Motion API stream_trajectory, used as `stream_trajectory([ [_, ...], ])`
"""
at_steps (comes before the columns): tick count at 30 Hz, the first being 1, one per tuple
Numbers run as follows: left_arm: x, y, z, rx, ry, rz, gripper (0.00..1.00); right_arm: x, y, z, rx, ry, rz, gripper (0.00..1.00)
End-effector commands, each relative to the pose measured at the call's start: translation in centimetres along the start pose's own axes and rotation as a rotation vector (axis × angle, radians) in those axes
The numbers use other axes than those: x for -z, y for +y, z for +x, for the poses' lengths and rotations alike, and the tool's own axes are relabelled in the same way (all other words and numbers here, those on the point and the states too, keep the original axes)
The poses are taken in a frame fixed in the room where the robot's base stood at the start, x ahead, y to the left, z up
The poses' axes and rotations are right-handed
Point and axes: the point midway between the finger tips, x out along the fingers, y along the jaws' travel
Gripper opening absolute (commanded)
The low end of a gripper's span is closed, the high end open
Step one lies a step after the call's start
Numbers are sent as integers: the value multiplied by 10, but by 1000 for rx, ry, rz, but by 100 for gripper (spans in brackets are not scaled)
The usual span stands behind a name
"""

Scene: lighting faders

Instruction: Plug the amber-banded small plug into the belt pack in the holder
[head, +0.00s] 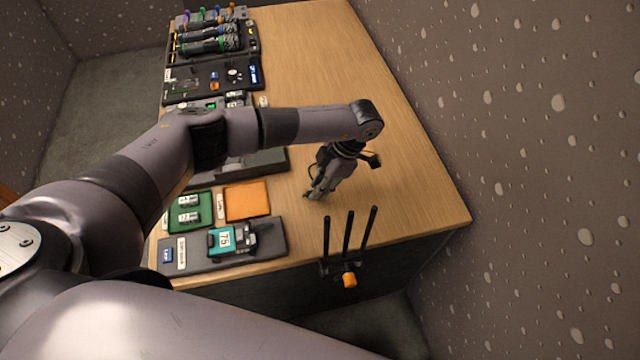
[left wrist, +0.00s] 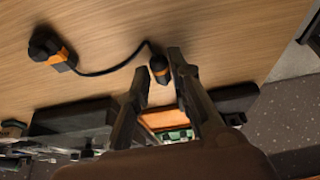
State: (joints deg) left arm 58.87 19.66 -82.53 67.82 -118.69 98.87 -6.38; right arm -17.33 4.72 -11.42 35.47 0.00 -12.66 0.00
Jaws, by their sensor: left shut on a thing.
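My left gripper (head: 314,194) is low over the bare wood, right of the orange pad. In the left wrist view its fingers (left wrist: 160,68) are closed about a small dark plug (left wrist: 159,70) with an amber band. A black cable runs from this plug to a larger dark connector (left wrist: 52,52) with an orange band, over the wood. A teal belt pack (head: 222,240) with a white number label sits in a dark holder (head: 266,236) on the near left tray, left of and nearer than the gripper. Its socket is too small to make out. My right gripper is out of view.
An orange pad (head: 247,200) and a green tray (head: 203,222) with small pale pieces lie beyond the belt pack. Three black upright rods (head: 350,232) stand at the table's near edge. Dark equipment panels (head: 190,82) line the far left. The table's right side is clear.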

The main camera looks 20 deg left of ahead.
Motion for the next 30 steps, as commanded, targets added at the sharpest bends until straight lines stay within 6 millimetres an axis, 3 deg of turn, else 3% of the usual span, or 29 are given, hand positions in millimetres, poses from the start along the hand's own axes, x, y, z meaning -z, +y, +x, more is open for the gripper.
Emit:
stream_trajectory([
  [11, 1, 0, -2, 0, 0, 0, 0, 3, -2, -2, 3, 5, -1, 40],
  [30, 20, 0, -46, -1, 0, 0, 0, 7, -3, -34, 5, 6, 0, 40],
])
